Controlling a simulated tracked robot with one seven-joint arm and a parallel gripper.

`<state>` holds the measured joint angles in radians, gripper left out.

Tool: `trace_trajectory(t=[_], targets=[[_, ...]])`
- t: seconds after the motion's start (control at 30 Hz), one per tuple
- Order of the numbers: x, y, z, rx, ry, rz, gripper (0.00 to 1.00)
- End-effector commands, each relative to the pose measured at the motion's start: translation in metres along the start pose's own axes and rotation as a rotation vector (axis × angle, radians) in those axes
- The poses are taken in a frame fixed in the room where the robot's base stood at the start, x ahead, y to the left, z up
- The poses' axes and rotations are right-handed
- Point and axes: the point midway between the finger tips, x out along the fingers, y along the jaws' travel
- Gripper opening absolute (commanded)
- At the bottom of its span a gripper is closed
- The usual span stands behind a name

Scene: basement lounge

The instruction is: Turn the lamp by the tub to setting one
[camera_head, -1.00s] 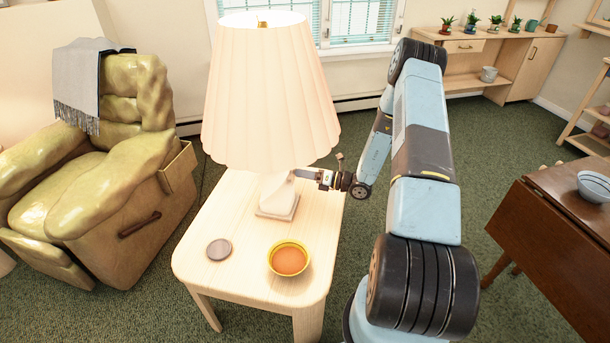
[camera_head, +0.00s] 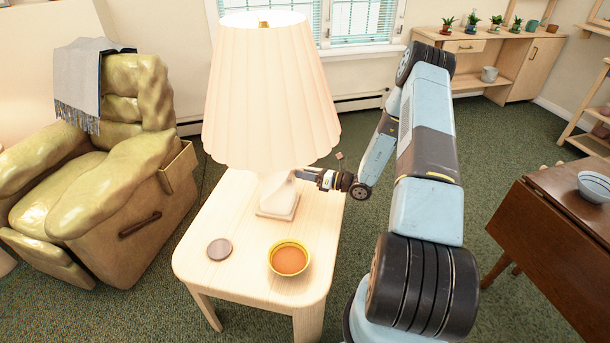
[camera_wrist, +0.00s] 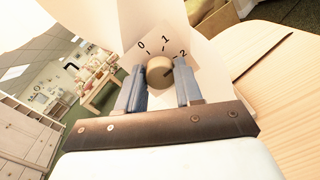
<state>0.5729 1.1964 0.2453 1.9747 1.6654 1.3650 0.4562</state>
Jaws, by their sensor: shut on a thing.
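The lamp has a cream pleated shade (camera_head: 268,95) and a pale twisted base (camera_head: 277,200), standing on a light wooden side table (camera_head: 225,275). In the wrist view its round beige knob (camera_wrist: 159,74) sits on a pale dial plate (camera_wrist: 186,43) marked 0, 1 and 2. A dark mark on the knob appears to point right, toward the 2. My gripper (camera_wrist: 160,80) is shut on the knob, one finger on each side. In the head view my gripper (camera_head: 300,174) meets the lamp base from the right. A yellow tub (camera_head: 289,259) with orange inside stands in front of the lamp.
A dark round disc (camera_head: 219,249) lies left of the tub. A green armchair (camera_head: 120,190) stands left of the table. A brown drop-leaf table (camera_head: 550,215) with a bowl (camera_head: 594,187) is at the right.

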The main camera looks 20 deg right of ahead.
Motion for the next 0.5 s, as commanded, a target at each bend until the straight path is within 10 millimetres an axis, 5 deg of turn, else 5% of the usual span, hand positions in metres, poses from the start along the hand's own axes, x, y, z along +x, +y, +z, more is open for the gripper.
trace_trajectory(t=[0.5], targets=[[-0.0032,-0.0037,-0.001,-0.429,-0.018,0.011,0.05]])
